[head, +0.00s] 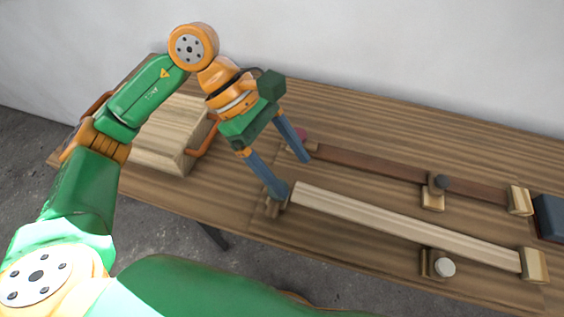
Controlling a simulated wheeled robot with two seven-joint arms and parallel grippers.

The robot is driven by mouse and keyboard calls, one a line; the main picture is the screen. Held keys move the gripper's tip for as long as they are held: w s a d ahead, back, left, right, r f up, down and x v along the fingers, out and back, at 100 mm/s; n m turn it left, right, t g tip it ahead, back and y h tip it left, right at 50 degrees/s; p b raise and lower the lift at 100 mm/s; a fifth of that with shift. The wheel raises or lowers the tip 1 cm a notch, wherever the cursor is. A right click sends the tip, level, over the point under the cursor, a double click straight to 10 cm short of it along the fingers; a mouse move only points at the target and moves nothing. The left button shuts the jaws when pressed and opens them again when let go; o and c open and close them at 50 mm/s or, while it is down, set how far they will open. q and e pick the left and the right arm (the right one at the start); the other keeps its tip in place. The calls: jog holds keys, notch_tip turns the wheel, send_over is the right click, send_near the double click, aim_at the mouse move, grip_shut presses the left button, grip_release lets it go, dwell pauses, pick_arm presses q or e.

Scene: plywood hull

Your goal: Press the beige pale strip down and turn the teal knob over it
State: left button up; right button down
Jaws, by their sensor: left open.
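The beige pale strip (400,225) lies along the near side of the wooden table, between a small block at its left end and a larger end block (534,265) at its right. My left gripper (291,177) points down with its blue fingers spread. One fingertip is at the strip's left end, over a small wooden block (271,207); the other is farther back near the brown strip. I cannot tell whether the fingers touch anything. I cannot make out the teal knob; the near finger may hide it. My right gripper is out of view.
A white knob (445,267) sits in front of the pale strip. A wooden box (160,145) stands left; a dark block (550,217) is far right.

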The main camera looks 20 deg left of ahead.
aim_at(276, 199)
pick_arm(q)
jog(key=w+a+f+y, duration=0.2)
jog(key=a+y, duration=0.1)
jog(key=a, duration=0.3)
jog(key=shift+t, duration=0.4)
jog(key=d+f, duration=0.1)
jog(key=s+d+f, duration=0.1)
jog(key=f, duration=0.1)
jog(key=d+f+p, duration=0.1)
jog(key=shift+s+f, duration=0.35)
jog(key=shift+s, duration=0.05)
jog(key=shift+w+f, duration=0.2)
jog(key=shift+f, duration=0.25)
grip_shut()
jog(key=shift+s+f+n+t+b, duration=0.1)
jog(key=shift+f+n+t+b, duration=0.4)
jog(key=shift+b, duration=0.7)
jog(key=shift+s+r+n, duration=0.1)
jog(key=shift+r+n, duration=0.2)
jog(key=shift+n, duration=0.2)
jog(key=shift+r, duration=0.25)
grip_release()
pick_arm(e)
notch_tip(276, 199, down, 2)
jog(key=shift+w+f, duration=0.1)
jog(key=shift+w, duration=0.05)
